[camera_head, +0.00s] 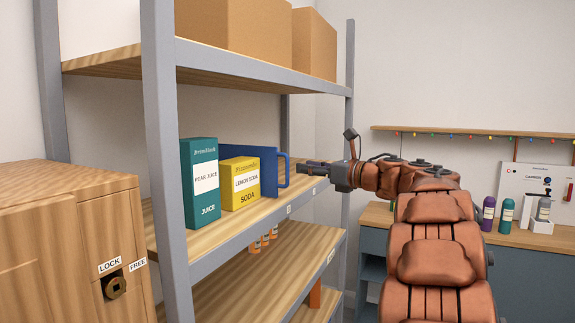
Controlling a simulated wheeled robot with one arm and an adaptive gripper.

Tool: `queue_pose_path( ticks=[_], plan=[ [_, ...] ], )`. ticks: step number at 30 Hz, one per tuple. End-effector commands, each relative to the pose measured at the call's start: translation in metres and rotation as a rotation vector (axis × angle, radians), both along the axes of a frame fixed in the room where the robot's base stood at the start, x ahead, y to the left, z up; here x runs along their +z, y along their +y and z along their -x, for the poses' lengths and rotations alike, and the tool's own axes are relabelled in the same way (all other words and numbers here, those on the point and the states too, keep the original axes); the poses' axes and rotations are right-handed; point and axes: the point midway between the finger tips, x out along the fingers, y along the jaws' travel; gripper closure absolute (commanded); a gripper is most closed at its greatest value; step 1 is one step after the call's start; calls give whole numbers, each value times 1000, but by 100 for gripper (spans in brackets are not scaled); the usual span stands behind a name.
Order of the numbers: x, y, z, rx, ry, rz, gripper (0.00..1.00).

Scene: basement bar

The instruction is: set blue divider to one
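The blue divider (268,166) stands upright on the middle shelf (262,217), just right of the yellow lemon soda box (240,184). Its loop handle (286,171) sticks out at the front edge. My gripper (303,168) points left, with its fingertips just right of the handle; I cannot tell whether they touch it. The fingers show side-on, so their opening is hidden. Small white labels are on the shelf's front edge, one (289,209) below the divider and one (314,191) farther right; their marks are too small to read.
A teal pear juice box (201,183) stands left of the soda. Cardboard boxes (247,27) fill the shelf above, and orange bottles (265,239) stand below. A grey post (165,150) and a wooden cabinet (70,240) are at left. A counter (515,237) with bottles is at right.

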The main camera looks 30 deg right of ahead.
Motion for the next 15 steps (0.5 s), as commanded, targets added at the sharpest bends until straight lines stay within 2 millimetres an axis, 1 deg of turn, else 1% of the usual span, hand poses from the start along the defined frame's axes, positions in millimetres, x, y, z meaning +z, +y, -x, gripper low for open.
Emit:
queue_pose_path(
  ticks=[9, 15],
  plan=[
    [4, 18, -42, 4, -1, -1, 63],
    [3, 24, -63, 0, 0, 0, 63]
  ],
)
